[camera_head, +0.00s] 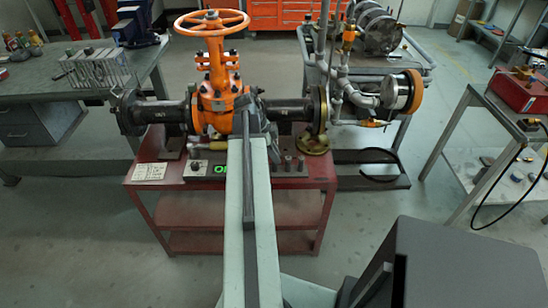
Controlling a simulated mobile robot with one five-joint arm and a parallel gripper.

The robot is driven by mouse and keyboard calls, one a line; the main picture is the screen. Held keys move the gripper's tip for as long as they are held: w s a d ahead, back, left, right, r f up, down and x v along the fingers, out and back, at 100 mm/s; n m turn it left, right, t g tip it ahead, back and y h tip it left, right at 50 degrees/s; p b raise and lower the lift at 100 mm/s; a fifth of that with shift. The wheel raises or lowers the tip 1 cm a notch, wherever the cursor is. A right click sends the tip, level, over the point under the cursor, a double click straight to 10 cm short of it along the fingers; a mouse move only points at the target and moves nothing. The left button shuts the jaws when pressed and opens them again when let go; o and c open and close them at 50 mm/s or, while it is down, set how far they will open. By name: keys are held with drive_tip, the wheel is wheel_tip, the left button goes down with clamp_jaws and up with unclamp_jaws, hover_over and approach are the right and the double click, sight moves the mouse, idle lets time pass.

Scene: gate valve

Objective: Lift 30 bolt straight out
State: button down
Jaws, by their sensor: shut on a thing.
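The orange gate valve (216,85) with its handwheel (212,22) stands on the red cart (275,183), with a dark pipe (165,112) on each side. My arm reaches up the middle of the view to the valve. My gripper (254,107) is at the right side of the orange valve body, by the flange joint. It is shut on a bolt there, but the jaw tips and the bolt are too small and covered to make out. I cannot tell how far the bolt sits in the flange. Small grey upright pieces (288,163) stand on the cart right of my arm.
A pipe assembly (350,90) stands behind right.

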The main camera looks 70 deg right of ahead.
drive_tip(key=shift+r+p, duration=2.45)
drive_tip(key=shift+r, duration=0.1)
